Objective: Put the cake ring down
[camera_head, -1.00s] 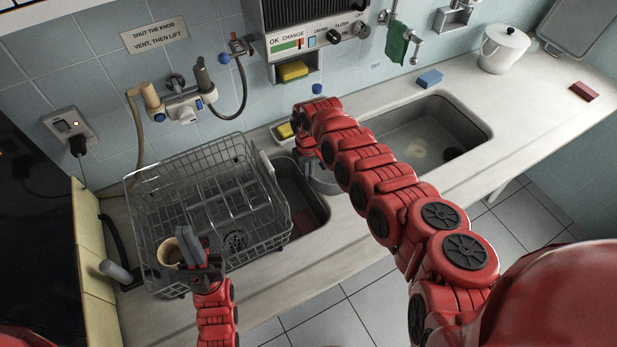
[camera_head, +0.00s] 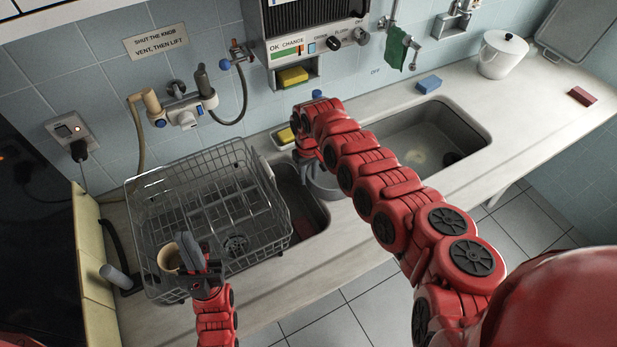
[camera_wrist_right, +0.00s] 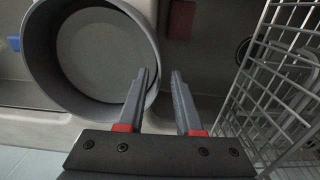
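The cake ring (camera_head: 324,185) is a grey, open round band at the strip between the two sink basins, partly hidden by my right arm. In the right wrist view the cake ring (camera_wrist_right: 85,110) fills the upper left, and its right wall is by my fingertips. I cannot tell whether its whole lower edge rests on the surface. My right gripper (camera_wrist_right: 161,74) has its fingers apart, the left one overlapping the ring's wall and the right one outside it. My left gripper (camera_head: 200,262) is beside a tan cup (camera_head: 169,258) at the rack's front; its grip is unclear.
A wire dish rack (camera_head: 205,205) stands left of the small basin (camera_head: 303,200). The larger basin (camera_head: 440,140) is to the right. A blue sponge (camera_head: 428,82), white lidded pot (camera_head: 502,54) and red block (camera_head: 582,96) are along the counter. The right counter is mostly clear.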

